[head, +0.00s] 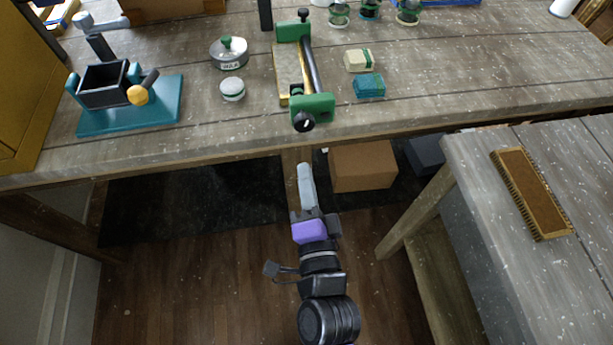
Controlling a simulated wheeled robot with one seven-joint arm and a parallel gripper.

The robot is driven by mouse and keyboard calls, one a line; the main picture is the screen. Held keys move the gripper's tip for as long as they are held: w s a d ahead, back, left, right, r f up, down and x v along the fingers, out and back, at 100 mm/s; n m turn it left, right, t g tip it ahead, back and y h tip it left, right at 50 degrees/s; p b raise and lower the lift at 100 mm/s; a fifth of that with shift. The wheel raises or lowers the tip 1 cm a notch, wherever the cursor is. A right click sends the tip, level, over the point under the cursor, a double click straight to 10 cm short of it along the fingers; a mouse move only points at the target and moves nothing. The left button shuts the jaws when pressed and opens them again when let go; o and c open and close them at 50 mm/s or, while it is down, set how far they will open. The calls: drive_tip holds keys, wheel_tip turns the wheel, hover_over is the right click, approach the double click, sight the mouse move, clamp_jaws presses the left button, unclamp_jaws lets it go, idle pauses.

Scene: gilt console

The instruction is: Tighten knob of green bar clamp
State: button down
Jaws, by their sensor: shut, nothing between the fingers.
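The green bar clamp (312,103) lies on the wooden workbench (200,133), its dark bar running from a far green jaw to a near green jaw at the bench's front edge. A black knob (304,123) sits at the near end of the clamp, facing me. A second small black knob stands on the far jaw. A wooden strip lies along the left of the bar. My gripper (306,168) points toward the bench, below and in front of the near knob, apart from it. It is shut and empty.
A teal-based vise-like device (130,117), a lidded tin (229,54), a small round tin (232,89) and small cream (358,60) and teal (369,86) blocks stand nearby. A side table (490,250) with a brush (531,193) is at right. A cardboard box (363,165) sits below.

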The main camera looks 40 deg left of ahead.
sight(304, 123)
drive_tip(key=w+a+r+n+p, duration=0.1)
drive_tip(key=w+a+n+p, duration=0.2)
drive_tip(key=a+p, duration=0.3)
drive_tip(key=shift+w+g, duration=0.3)
drive_tip(key=shift+w, duration=0.2)
drive_tip(key=shift+w+d+r, duration=0.15)
drive_tip(key=shift+w+r, duration=0.1)
drive_tip(key=shift+r, duration=0.2)
idle(0.8)
